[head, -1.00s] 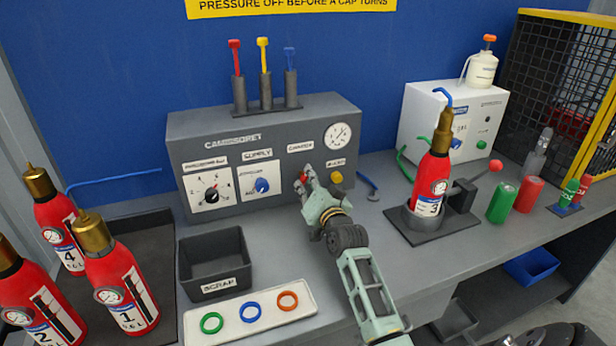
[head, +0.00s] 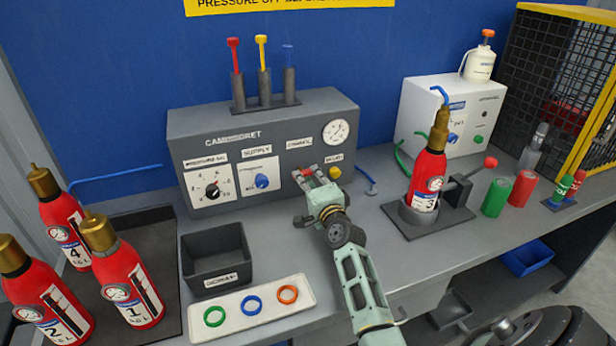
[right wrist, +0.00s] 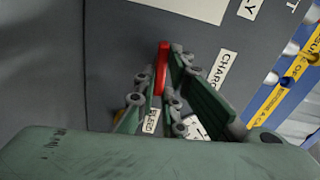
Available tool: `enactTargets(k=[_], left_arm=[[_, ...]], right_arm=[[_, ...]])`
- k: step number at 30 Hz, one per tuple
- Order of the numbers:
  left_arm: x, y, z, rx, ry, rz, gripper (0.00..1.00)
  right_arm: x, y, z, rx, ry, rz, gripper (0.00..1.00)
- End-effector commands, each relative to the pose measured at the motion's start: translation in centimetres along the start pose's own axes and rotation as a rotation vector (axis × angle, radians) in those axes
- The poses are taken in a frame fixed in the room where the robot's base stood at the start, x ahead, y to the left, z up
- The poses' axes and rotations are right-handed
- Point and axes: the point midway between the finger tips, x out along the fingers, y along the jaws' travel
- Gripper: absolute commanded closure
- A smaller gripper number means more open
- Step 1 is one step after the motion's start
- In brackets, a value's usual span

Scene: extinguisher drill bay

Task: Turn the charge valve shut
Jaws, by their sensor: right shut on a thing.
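The charge valve's red handle (right wrist: 161,68) stands out from the front of the grey panel (head: 262,125), under the charge label. In the right wrist view it lies between the two fingers of my right gripper (right wrist: 158,90), which are shut on it. In the head view my right gripper (head: 311,178) reaches the panel front, and only a bit of the red handle (head: 304,172) shows past the fingers. My left gripper is in neither view.
A yellow button (head: 335,172) sits right of the valve. A black scrap bin (head: 215,283) and a white tray (head: 297,312) with coloured rings stand in front. Extinguisher 3 (head: 427,178) stands in a holder at right. Extinguishers 1, 2 and 4 stand at left.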

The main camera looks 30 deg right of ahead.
Motion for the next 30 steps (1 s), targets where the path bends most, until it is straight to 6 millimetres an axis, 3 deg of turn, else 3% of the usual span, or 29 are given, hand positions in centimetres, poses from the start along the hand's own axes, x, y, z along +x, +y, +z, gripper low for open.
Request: enactTargets(k=[10, 25, 26, 30], left_arm=[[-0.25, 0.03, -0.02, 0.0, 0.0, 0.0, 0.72], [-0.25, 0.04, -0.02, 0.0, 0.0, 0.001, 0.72], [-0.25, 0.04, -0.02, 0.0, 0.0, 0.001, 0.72], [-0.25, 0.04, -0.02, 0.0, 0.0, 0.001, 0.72]], right_arm=[[0.01, 0.09, -0.08, 0.124, 0.002, 0.0, 1.0], [0.01, 0.11, -0.06, 0.144, 0.001, 0.0, 1.0], [0.01, 0.11, -0.06, 0.144, 0.001, 0.0, 0.9], [0.01, 0.11, -0.04, 0.142, 0.001, 0.0, 0.78]])
